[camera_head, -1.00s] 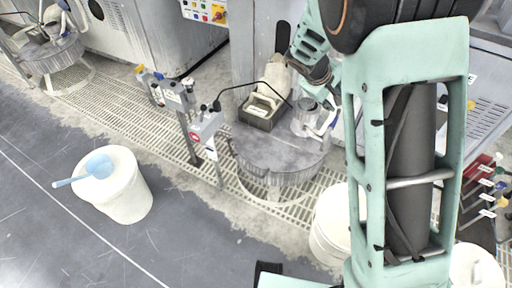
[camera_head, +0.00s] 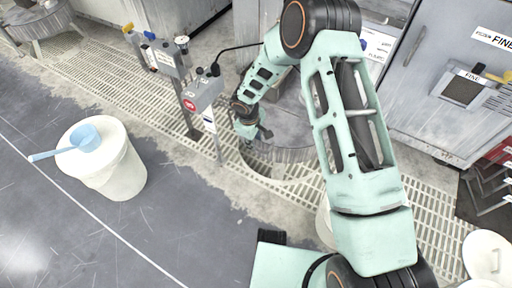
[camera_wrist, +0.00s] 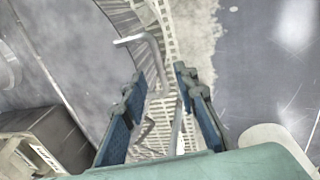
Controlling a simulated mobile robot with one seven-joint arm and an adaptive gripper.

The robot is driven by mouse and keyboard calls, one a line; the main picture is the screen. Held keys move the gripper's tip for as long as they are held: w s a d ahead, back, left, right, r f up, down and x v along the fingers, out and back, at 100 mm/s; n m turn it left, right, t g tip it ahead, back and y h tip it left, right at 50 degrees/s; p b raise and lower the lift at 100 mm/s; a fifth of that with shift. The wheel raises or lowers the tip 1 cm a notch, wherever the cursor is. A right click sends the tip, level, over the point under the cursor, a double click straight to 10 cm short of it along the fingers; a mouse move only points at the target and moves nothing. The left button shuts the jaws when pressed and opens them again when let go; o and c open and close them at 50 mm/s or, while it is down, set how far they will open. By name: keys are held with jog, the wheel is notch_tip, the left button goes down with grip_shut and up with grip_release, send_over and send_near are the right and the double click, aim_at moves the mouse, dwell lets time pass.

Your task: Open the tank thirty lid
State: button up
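No label reading thirty is legible, so I cannot tell which lid is tank thirty's. A round grey drum with a flat top (camera_head: 290,128) stands mid-picture in the head view, partly hidden by my arm. Its top also shows at left in the wrist view (camera_wrist: 60,50). My gripper (camera_head: 258,138) is at the drum's near left side. In the wrist view my gripper (camera_wrist: 160,75) has its two blue fingers apart, with nothing visibly held. A pale bent bar (camera_wrist: 140,42) at the drum's edge lies just beyond and between the fingertips; contact is unclear.
A white bucket (camera_head: 122,178) with a blue scoop (camera_head: 84,140) on its lid stands left. Posts with control boxes (camera_head: 200,90) stand left of the drum. A grey cabinet marked FINE (camera_head: 430,110) is at right. Another pale lid (camera_head: 487,256) is lower right. The dark floor is open.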

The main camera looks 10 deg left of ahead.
aim_at(257, 148)
jog(key=f, duration=0.2)
jog(key=w+f+b, duration=0.1)
jog(key=f, duration=0.2)
jog(key=shift+d, duration=0.15)
jog(key=shift+r, duration=0.1)
grip_shut()
